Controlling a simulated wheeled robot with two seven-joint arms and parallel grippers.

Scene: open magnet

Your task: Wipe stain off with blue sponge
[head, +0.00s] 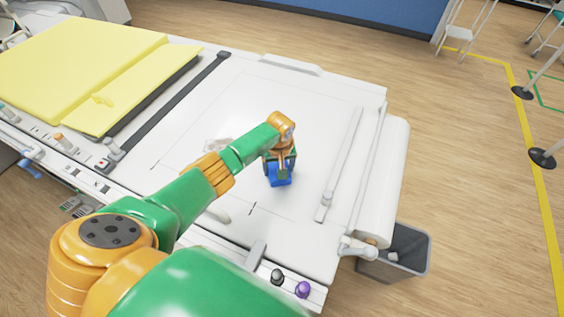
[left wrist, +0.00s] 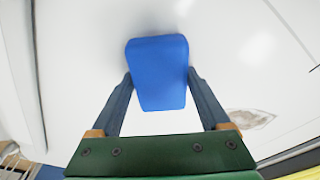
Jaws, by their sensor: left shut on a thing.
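The blue sponge (head: 279,175) is at the end of my left arm, over the white table (head: 300,100). My left gripper (head: 280,168) is shut on it. In the left wrist view the sponge (left wrist: 158,72) sits between the two fingers of the left gripper (left wrist: 160,85), with white surface behind it. I cannot tell whether the sponge touches the surface. A faint brownish stain (head: 217,145) lies left of the sponge in the head view, partly beside my arm. The stain (left wrist: 250,118) shows at the lower right in the left wrist view. My right gripper is not in view.
A yellow pad (head: 80,60) lies on the table's left part. A paper roll (head: 385,180) runs along the right edge, beside a white bar (head: 340,165). A grey bin (head: 405,255) stands below on the floor.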

